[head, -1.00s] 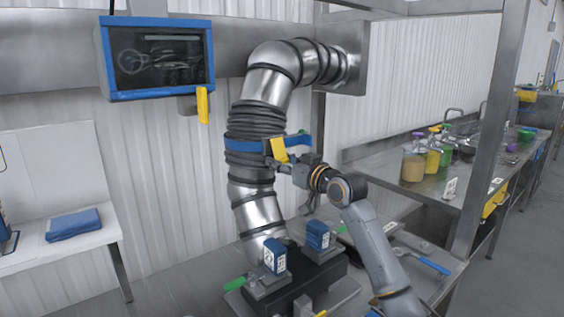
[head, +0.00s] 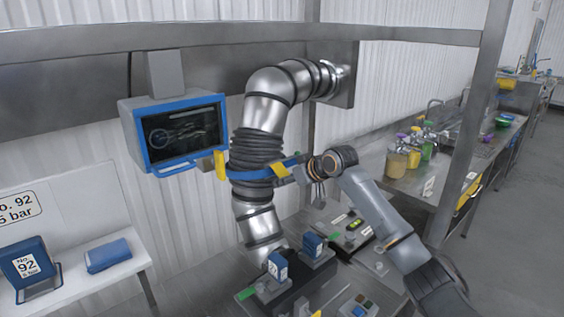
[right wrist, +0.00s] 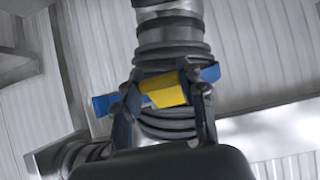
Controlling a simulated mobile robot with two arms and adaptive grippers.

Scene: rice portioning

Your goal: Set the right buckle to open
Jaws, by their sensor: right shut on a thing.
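The right buckle is a yellow piece (head: 282,171) on the blue band (head: 245,174) around the ribbed part of the metal duct. In the right wrist view the yellow buckle (right wrist: 163,90) sits between the two fingers of my right gripper (right wrist: 164,98), with the blue band (right wrist: 104,104) showing on both sides. My right gripper (head: 296,172) comes to it from the right and is shut on it. Its fingers are small in the head view. Whether the buckle is latched I cannot tell. My left gripper is not in view.
Blue blocks (head: 277,265) stand on the machine below. A white bench (head: 100,276) is at left; a counter with jars (head: 397,162) is at right.

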